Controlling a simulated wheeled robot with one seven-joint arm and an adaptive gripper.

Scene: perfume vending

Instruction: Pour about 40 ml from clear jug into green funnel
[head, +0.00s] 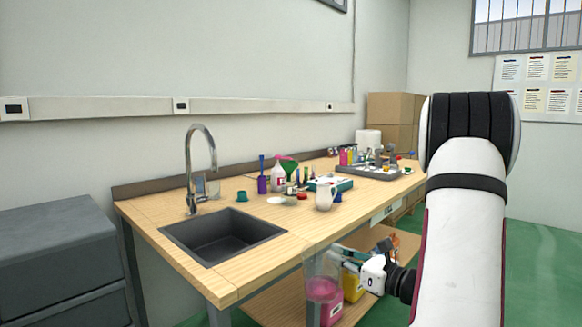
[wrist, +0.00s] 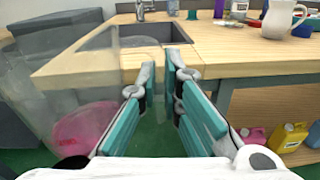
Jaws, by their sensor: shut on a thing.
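The clear jug (head: 321,266) holds pink liquid at its bottom and hangs roughly upright in front of the bench's front edge, below the top. My gripper (head: 340,252) is shut on it from the right; the grip point is partly hidden by the see-through wall. In the wrist view the jug (wrist: 60,85) fills the left side, with the teal fingers of my gripper (wrist: 163,68) beside it. The green funnel (head: 289,163) stands upright on the bench toward the back, behind small bottles, well away from the jug. I cannot tell what the funnel sits in.
A sink (head: 222,236) with a tall tap (head: 201,160) is at the bench's left. A white pitcher (head: 325,196), a purple bottle (head: 262,184) and a teal cup (head: 241,197) stand on the bench. A yellow container (head: 352,284) is on the lower shelf. The front bench top is bare.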

